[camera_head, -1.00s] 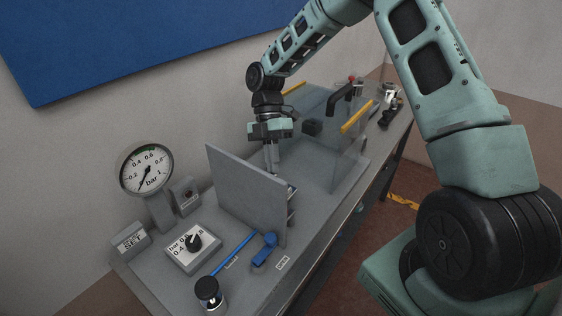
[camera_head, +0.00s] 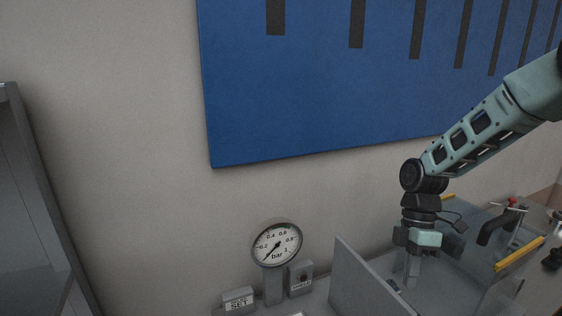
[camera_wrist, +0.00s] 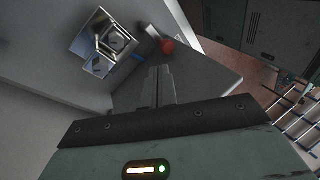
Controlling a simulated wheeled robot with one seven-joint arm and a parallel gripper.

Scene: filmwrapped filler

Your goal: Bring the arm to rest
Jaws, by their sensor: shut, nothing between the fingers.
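My gripper (camera_head: 411,284) is at the right in the head view, pointing down behind a grey upright panel (camera_head: 366,281), with the arm coming in from the upper right. In the wrist view my gripper (camera_wrist: 159,72) has its two fingers together, with nothing between them. Below the fingertips in the head view, the spot is partly hidden by the panel. In the wrist view a shiny metal part (camera_wrist: 103,42) lies to the left of the fingers, and a red round thing (camera_wrist: 168,46) shows just past the tips.
A pressure gauge (camera_head: 277,244) and a small SET block (camera_head: 238,300) stand left of the panel. A clear-walled enclosure with a yellow bar (camera_head: 519,253) is on the right. A blue board (camera_head: 330,90) hangs on the wall. A grey frame (camera_head: 40,200) stands at far left.

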